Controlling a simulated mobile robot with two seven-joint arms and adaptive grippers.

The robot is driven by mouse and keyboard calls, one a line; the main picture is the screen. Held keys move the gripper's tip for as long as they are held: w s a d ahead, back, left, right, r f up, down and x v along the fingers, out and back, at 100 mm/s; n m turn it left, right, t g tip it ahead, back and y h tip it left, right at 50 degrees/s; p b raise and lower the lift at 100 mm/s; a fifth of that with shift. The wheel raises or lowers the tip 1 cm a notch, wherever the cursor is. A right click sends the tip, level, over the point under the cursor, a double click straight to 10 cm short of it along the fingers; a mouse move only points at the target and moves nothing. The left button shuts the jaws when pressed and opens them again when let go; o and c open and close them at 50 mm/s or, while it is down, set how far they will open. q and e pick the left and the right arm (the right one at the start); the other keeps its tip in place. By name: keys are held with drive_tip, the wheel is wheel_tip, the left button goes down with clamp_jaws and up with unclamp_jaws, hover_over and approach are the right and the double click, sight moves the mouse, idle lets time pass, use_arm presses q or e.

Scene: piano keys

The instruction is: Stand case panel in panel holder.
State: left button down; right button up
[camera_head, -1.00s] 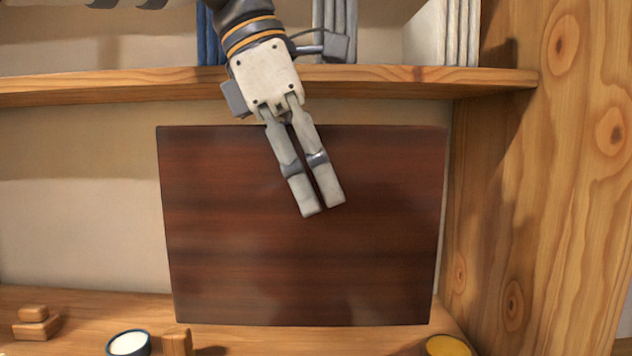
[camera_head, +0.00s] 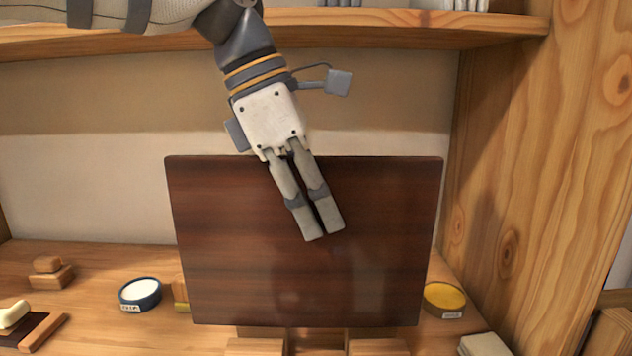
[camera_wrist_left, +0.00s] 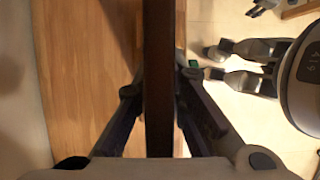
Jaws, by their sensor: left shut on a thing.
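The case panel (camera_head: 300,285), a dark reddish-brown wooden board, stands upright in the middle of the head view. My left gripper (camera_head: 324,234) reaches down from above over its top edge and is shut on it. In the left wrist view the panel (camera_wrist_left: 159,90) shows edge-on between the two fingers. Pale wooden blocks (camera_head: 379,347), which look like the panel holder, show just below the panel's lower edge. The panel hides their upper part, and I cannot tell whether it touches them.
A blue-rimmed tin (camera_head: 140,294) stands left of the panel, a yellow-topped tin (camera_head: 444,299) right. Small wooden blocks (camera_head: 51,275) lie at the far left. A thick wooden upright (camera_head: 540,180) bounds the right, and a shelf (camera_head: 400,25) runs above.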

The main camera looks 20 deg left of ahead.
use_arm(q)
drive_tip(key=shift+f, duration=3.6)
drive_tip(key=c, duration=1.6)
unclamp_jaws()
drive_tip(key=shift+o, duration=0.2)
